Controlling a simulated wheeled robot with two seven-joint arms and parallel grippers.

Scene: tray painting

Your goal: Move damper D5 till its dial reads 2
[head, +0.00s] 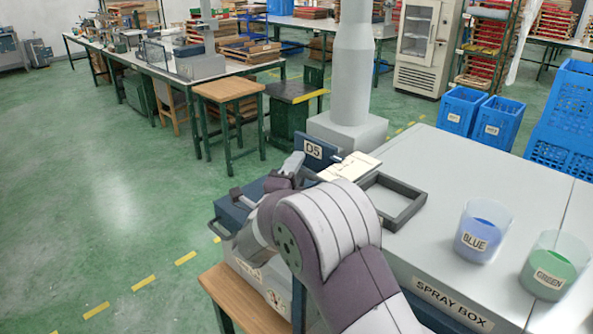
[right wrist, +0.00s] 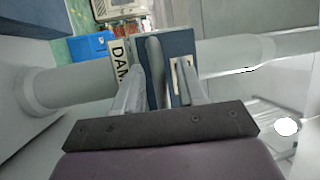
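Damper D5 shows in the head view as a dark blue plate with a white D5 label (head: 313,149), at the back left of the spray box (head: 455,304). My right gripper (head: 293,161) is at its left side, partly hidden by my own arm. In the right wrist view my right gripper (right wrist: 160,78) is open, with one finger on each side of a grey lever (right wrist: 154,72). Gaps show between the lever and both fingers. A label reading DAM (right wrist: 119,63) is partly covered. I cannot read a dial in either view. My left gripper is not in view.
A dark square frame (head: 412,211) lies on the spray box top. A blue cup (head: 474,251) and a green cup (head: 545,284) stand at the right. A grey duct (head: 351,75) rises behind the damper. A wooden stand (head: 225,288) is at lower left.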

